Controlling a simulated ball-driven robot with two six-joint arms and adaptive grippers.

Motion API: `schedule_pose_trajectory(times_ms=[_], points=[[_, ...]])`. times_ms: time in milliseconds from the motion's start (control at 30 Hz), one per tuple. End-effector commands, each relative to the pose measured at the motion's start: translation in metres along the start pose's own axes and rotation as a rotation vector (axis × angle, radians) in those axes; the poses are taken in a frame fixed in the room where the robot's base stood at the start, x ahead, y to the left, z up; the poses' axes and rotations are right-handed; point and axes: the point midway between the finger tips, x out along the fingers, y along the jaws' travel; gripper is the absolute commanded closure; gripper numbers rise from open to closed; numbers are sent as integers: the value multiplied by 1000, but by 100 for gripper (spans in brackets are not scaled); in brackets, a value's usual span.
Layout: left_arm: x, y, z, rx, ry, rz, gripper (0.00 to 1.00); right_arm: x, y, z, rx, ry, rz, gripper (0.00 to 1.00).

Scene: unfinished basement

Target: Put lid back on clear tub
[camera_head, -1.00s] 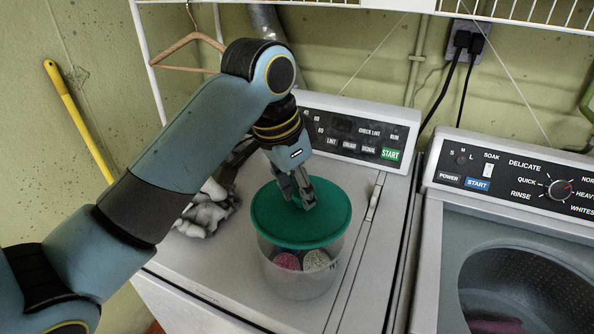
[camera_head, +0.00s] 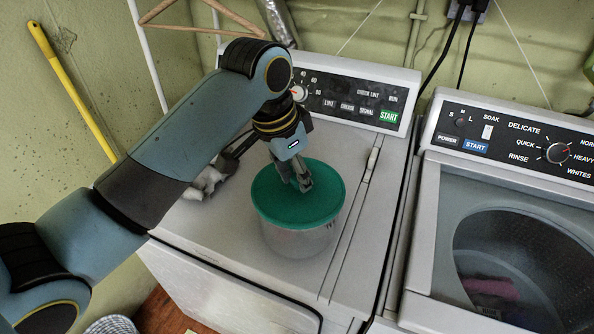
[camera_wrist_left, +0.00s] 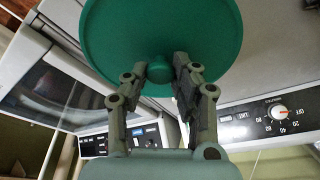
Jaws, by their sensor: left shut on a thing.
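The round green lid (camera_head: 275,203) lies level over the mouth of the clear tub (camera_head: 300,242) on top of the dryer. The lid appears to sit on the rim; whether it is fully seated all round I cannot tell. My left gripper (camera_head: 302,185) points down at the lid's middle, shut on its knob. The tub's contents are barely visible. My right gripper is out of view.
The white dryer (camera_head: 215,245) has free top around the tub. Its control panel (camera_head: 350,95) stands behind. Grey crumpled cloth (camera_head: 207,182) lies left of the tub, near my arm. The washer (camera_head: 425,220) stands to the right. A yellow pole (camera_head: 75,100) leans at the left.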

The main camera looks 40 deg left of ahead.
Motion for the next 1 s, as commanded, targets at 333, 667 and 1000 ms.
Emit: schedule_pose_trajectory(times_ms=[333, 667, 1000], points=[[0, 0, 0, 0, 0, 0, 100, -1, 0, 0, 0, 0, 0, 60], [-2, 0, 0, 0, 1, 0, 100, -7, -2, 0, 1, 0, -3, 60], [-1, 0, 0, 0, 1, 0, 100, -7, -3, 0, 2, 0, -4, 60]])
